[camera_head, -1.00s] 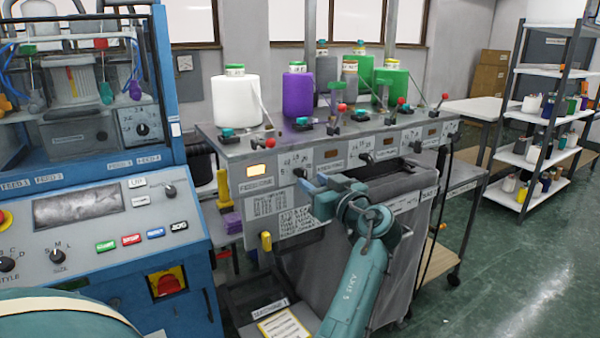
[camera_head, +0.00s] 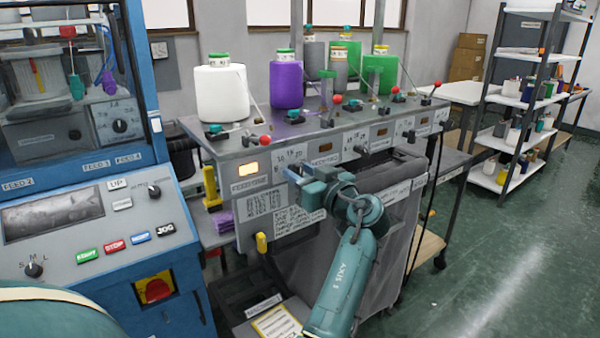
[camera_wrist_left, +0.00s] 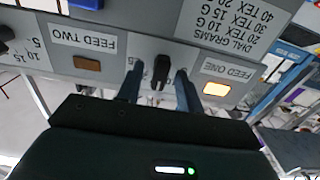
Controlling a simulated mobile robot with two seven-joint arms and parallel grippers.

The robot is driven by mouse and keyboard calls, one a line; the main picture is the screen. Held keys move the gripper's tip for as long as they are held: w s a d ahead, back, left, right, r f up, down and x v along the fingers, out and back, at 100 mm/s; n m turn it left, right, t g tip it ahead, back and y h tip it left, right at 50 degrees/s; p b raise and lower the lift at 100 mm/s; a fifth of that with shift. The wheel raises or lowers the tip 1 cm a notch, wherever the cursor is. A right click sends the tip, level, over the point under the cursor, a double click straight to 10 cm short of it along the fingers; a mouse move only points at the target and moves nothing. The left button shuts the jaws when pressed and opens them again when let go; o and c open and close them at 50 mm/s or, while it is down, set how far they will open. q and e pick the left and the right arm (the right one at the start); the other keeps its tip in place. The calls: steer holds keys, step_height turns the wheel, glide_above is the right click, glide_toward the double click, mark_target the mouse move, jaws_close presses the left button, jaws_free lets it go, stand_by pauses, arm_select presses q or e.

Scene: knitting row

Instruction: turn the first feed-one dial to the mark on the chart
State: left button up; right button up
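My left gripper (camera_head: 293,175) is at the front panel of the feed unit in the head view. In the left wrist view, which shows the panel upside down, its two fingers (camera_wrist_left: 160,85) are open. They stand on either side of the black feed-one dial (camera_wrist_left: 160,71), with a gap visible on both sides; contact is not visible. The dial's pointer and scale are hard to read. The dial-grams chart (camera_wrist_left: 236,28) lists tex and gram values beside the FEED ONE label (camera_wrist_left: 227,69). The gripper mostly covers the dial in the head view. My right gripper is not in view.
The feed-one lamp (camera_head: 248,168) glows amber; the feed-two lamp (camera_wrist_left: 87,64) is dark. A white cone (camera_head: 220,93) and a purple cone (camera_head: 287,85) stand on top. The blue machine (camera_head: 90,240) is at left.

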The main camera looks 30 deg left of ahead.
arm_select(q)
jaws_close()
stand_by(0.3)
steer(key=shift+m, duration=0.3)
steer(key=m, duration=0.3)
steer(key=shift+w+m+p, duration=0.15)
steer(key=shift+m+p, duration=0.4)
steer(key=shift+m, duration=1.55)
